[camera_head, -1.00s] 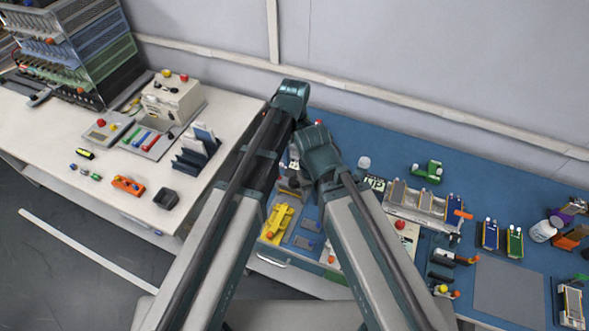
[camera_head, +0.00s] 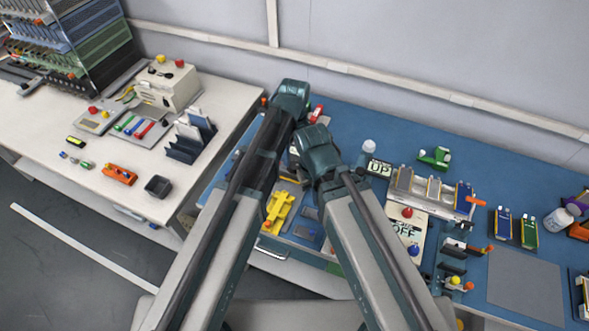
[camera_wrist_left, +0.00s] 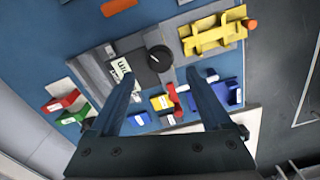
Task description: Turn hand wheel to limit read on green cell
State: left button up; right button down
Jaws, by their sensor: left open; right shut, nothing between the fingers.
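A round black knob (camera_wrist_left: 158,58), possibly the hand wheel, sits on a dark grey block with a white lettered label (camera_wrist_left: 122,72) in the left wrist view. My left gripper (camera_wrist_left: 166,77) is open and empty, its two fingers pointing toward the block with the knob between them in the picture. I cannot tell their height above it. A green cell (camera_head: 529,232) stands beside a blue cell (camera_head: 503,225) at the right of the blue bench in the head view. My right gripper's fingers are hidden in the head view, where my arm links cover the middle.
A white OFF board (camera_head: 405,232) and a grey mat (camera_head: 524,287) are on the bench. A white table (camera_head: 110,180) with a cell rack (camera_head: 70,45) stands left.

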aim_at(295, 165)
pick_arm(q)
notch_tip(295, 165, down, 6)
jog(key=b, duration=0.4)
jog(key=shift+r+b, duration=0.15)
jog(key=shift+b, duration=0.15)
jog(key=shift+c, duration=0.2)
grip_shut()
jog(key=shift+m, duration=0.3)
